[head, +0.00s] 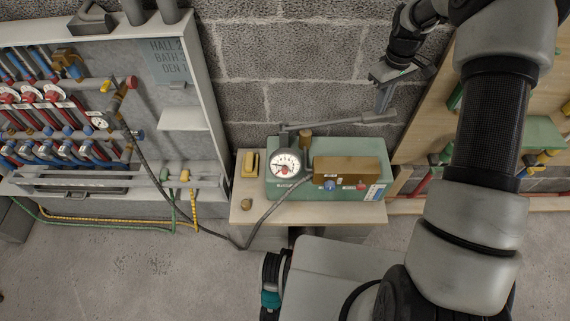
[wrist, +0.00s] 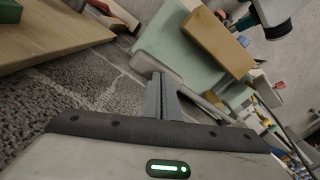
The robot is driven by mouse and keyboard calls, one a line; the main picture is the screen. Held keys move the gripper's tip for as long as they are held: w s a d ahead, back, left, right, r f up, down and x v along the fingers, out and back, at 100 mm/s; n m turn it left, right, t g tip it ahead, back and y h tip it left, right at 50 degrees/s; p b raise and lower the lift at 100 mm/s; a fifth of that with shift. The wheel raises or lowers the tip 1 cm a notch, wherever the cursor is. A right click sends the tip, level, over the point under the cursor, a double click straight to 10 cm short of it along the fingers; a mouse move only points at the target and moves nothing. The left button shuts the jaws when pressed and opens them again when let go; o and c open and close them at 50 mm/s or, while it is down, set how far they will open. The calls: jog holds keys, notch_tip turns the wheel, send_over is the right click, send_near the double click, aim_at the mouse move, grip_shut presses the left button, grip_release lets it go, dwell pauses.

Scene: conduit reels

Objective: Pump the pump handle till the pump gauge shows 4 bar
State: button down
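The pump is a green box (head: 310,188) on a small bench, with a round white pump gauge (head: 284,165) at its left end. The needle reading is too small to tell. The grey pump handle (head: 340,122) runs roughly level behind the box, with its thicker grip end to the right. My gripper (head: 382,108) points down at that grip end, and its fingers look closed together. In the wrist view the fingertips (wrist: 157,78) overlap the edge of the handle's grip (wrist: 152,62); I cannot tell whether they touch it. Nothing shows between the fingers.
A brown block (head: 350,170) sits on the pump, with a blue and a red knob in front. A yellow switch box (head: 249,163) and a small brass knob (head: 247,204) are on the bench (head: 300,214). A dark hose (head: 160,190) runs to the manifold cabinet (head: 212,80) at left.

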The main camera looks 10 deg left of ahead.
aim_at(376, 116)
jog(key=shift+s+a+f+b, duration=0.15)
jog(key=shift+f+b, duration=1.05)
jog(key=shift+f, duration=1.3)
jog(key=shift+r+p, duration=2.45)
jog(key=shift+r, duration=1.4)
jog(key=shift+f, duration=0.15)
jog(key=shift+f+b, duration=2.2)
jog(key=shift+f, duration=1.6)
